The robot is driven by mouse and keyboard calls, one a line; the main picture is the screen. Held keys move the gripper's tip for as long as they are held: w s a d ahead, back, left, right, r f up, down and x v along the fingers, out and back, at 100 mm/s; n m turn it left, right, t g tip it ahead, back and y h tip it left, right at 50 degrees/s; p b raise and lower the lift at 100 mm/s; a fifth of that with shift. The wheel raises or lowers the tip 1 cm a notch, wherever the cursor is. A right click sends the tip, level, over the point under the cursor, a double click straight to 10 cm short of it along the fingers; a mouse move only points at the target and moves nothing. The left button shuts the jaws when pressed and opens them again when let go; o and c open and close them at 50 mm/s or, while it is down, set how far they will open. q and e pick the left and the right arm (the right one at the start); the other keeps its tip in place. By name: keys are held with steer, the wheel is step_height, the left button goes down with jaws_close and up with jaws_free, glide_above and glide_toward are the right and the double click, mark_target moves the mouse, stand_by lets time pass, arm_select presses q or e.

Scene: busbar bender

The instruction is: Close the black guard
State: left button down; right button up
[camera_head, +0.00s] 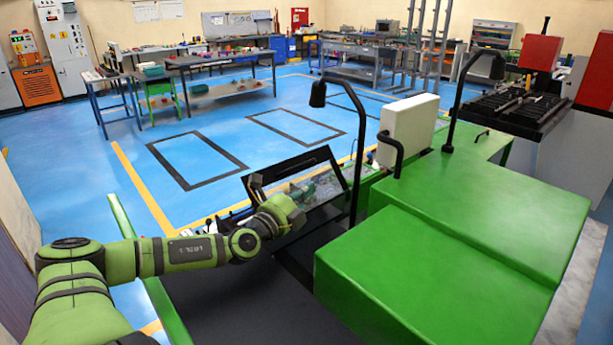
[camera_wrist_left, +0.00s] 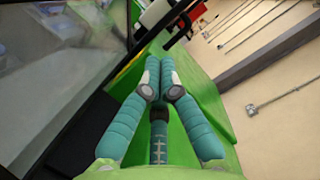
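The black guard (camera_head: 305,162) is a dark frame around a clear panel on the green machine. It stands tilted up, with machine parts showing through the panel. In the left wrist view the guard's panel (camera_wrist_left: 60,70) fills the left side. My left gripper (camera_head: 294,212) is at the guard's near side, in front of its lower part; contact cannot be told in the head view. In the wrist view the teal fingers of my left gripper (camera_wrist_left: 160,72) come together at their tips with nothing seen between them, to the right of the guard's frame. My right gripper is not in view.
Green machine covers (camera_head: 450,260) fill the right. Black curved lamps (camera_head: 318,95) and a white box (camera_head: 408,128) stand behind and right of the guard. The blue floor (camera_head: 220,130) beyond is mostly clear, with workbenches (camera_head: 220,62) at the back.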

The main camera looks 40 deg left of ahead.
mark_target(304, 173)
arm_select(q)
steer(key=w+a, duration=0.1)
steer(key=w, duration=0.1)
steer(key=w+a+r+p, duration=0.1)
steer(key=w+a, duration=0.1)
steer(key=shift+a+r, duration=0.1)
steer(key=shift+a, duration=0.2)
steer(key=shift+a+r, duration=0.1)
steer(key=shift+a, duration=0.4)
steer(key=shift+w, duration=0.1)
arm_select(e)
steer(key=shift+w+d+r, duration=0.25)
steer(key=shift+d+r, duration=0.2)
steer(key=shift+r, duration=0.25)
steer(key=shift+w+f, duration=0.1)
